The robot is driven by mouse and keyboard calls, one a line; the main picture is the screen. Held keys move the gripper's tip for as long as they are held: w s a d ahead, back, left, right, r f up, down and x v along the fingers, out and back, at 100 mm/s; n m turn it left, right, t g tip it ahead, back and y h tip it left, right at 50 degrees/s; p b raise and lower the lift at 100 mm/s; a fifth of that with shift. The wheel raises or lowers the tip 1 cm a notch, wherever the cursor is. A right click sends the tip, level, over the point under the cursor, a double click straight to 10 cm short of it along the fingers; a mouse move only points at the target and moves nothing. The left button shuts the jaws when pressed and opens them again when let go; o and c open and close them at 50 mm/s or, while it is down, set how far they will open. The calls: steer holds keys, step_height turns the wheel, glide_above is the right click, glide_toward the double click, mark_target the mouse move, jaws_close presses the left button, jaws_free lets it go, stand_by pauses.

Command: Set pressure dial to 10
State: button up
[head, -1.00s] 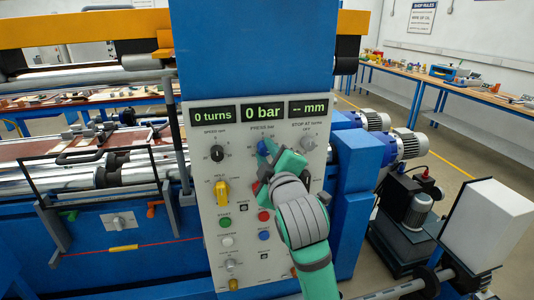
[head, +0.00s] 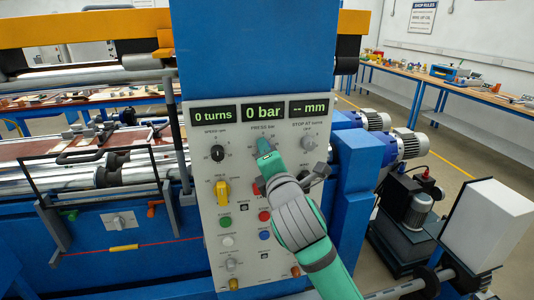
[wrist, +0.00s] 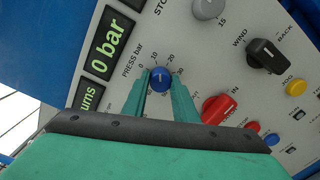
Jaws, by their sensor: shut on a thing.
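The blue pressure dial (wrist: 160,78) sits between my fingertips in the wrist view, under the PRESS bar label, with scale numbers around its upper side. Its pale pointer line faces roughly up in that picture, towards the 10 side; the exact setting is too small to tell. My gripper (wrist: 160,84) is shut on the dial.
A black speed knob (head: 217,153) is left of the dial and a grey stop knob (head: 309,143) right. Below are a yellow hold switch (head: 222,191), a red knob (wrist: 218,108) and a black wind switch (wrist: 267,56). Several buttons sit lower.

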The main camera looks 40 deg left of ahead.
steer(key=shift+s+a+f+n, duration=0.1)
steer(key=shift+s+n, duration=0.05)
steer(key=shift+n, duration=0.85)
steer(key=o, duration=1)
steer(key=shift+o, duration=0.2)
steer(key=v, duration=1)
steer(key=shift+s+d, duration=0.3)
